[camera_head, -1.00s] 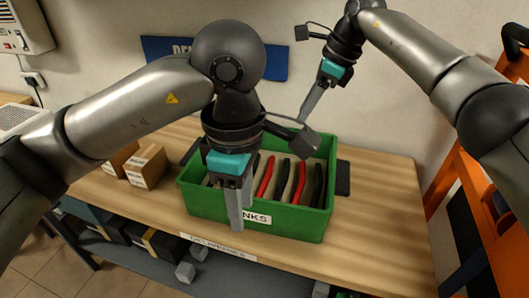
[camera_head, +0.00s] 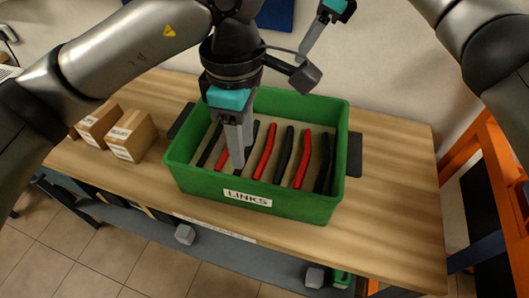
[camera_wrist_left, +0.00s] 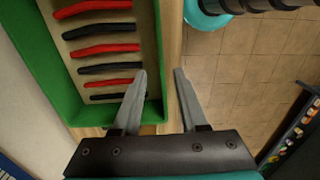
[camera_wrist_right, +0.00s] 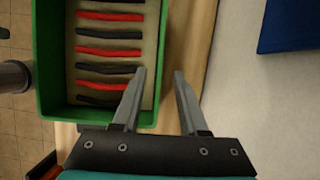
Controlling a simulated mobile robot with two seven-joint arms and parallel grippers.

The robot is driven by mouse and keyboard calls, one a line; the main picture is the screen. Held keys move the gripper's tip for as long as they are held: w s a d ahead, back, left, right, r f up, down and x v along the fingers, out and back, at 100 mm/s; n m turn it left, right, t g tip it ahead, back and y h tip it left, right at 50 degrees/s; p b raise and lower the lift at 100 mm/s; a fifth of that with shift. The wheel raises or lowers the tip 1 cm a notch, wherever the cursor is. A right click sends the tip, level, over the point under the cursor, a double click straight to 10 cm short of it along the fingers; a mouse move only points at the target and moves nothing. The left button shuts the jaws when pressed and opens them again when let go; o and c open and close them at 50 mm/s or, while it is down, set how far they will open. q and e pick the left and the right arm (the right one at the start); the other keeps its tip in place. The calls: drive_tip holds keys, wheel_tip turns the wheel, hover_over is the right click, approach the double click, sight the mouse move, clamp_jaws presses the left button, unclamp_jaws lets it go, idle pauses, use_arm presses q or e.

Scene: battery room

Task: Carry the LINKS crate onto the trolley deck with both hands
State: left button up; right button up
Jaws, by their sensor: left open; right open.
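The green LINKS crate (camera_head: 300,205) stands on the wooden bench top. It holds several red and black tools or links in a row, and its label faces the front. My left gripper (camera_head: 240,160) is open above the crate's front part. In the left wrist view, the open fingers (camera_wrist_left: 160,78) appear on either side of the crate's wall (camera_wrist_left: 159,30), not touching as far as I can tell. My right gripper (camera_head: 303,58) is behind the crate's rear rim. In the right wrist view, its open fingers (camera_wrist_right: 160,78) appear on either side of the wall (camera_wrist_right: 160,30).
Cardboard boxes (camera_head: 131,136) stand left of the crate on the bench (camera_head: 395,200). Dark pads (camera_head: 354,155) lie beside the crate's ends. A lower shelf (camera_head: 270,262) runs beneath the bench front.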

use_arm(q)
hover_over(249, 207)
wheel_tip(249, 207, down, 14)
drive_tip(key=shift+w+f, duration=0.1)
drive_tip(key=shift+w, duration=0.05)
use_arm(e)
drive_tip(key=x, duration=1.4)
drive_tip(key=shift+f, duration=0.1)
use_arm(q)
clamp_jaws()
use_arm(e)
clamp_jaws()
use_arm(q)
drive_tip(key=shift+w, duration=0.1)
